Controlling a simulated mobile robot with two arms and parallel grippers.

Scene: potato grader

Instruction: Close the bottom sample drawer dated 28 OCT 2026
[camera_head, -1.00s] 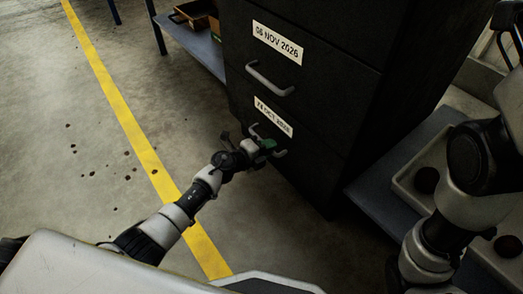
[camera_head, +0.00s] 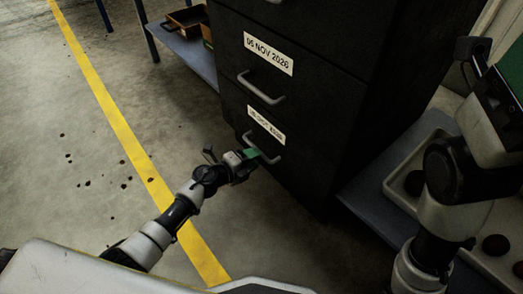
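A black drawer cabinet (camera_head: 310,110) stands in the middle of the head view. Its bottom drawer (camera_head: 290,170) has a grey bar handle (camera_head: 277,159) and a white label (camera_head: 266,125) whose date is hard to read. The bottom drawer's front looks about level with the drawer above; any small gap is too dark to tell. My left gripper (camera_head: 254,154), with green fingertips, is at this handle and hides part of it. Whether it touches or grips the bar is unclear. My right gripper (camera_head: 511,72) is partly cut off at the right edge, away from the cabinet.
A blue-grey shelf with a pale tray (camera_head: 397,178) holding dark potatoes stands right of the cabinet. A yellow line (camera_head: 120,128) crosses the open floor at left.

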